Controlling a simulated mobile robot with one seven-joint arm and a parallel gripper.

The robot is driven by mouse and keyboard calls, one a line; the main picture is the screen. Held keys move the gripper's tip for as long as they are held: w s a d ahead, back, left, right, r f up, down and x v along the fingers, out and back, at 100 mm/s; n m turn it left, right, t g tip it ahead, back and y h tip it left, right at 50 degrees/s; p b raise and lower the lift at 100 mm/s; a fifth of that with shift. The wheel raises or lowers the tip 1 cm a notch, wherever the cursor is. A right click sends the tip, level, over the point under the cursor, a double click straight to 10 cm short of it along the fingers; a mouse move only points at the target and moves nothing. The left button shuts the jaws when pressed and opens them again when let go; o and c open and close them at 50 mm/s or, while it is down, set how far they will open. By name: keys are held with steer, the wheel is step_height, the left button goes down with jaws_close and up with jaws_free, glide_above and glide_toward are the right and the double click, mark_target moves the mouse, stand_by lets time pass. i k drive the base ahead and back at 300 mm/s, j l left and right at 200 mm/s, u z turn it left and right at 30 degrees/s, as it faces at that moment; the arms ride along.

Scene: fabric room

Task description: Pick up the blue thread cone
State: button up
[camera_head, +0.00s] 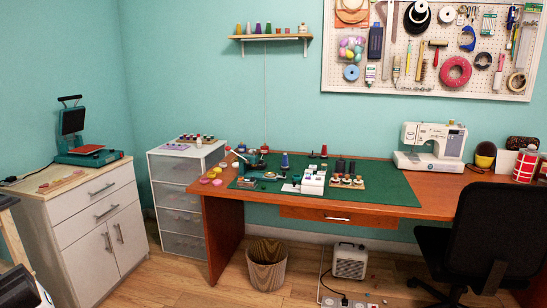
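A small dark blue thread cone (284,161) stands upright on the green cutting mat (385,188) toward the back left of the wooden desk. It looks reddish at its foot. Small items stand close around it, with a teal tool (250,163) to its left and a white boxy object (313,180) to its front right. My gripper does not show in this view.
A wall shelf (270,37) holds several coloured cones. A sewing machine (433,143) stands on the desk's right. A black chair (490,235) blocks the desk's right front. A woven basket (267,268) and a heater (350,261) stand below. Wooden floor shows between cabinet and basket.

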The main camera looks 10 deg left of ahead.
mark_target(285, 160)
steer(key=i+l+u, duration=0.45)
steer(key=i+l, duration=0.35)
steer(key=i, duration=0.65)
steer(key=i+l+u, duration=0.45)
steer(key=i+l, duration=0.85)
steer(key=i, duration=0.6)
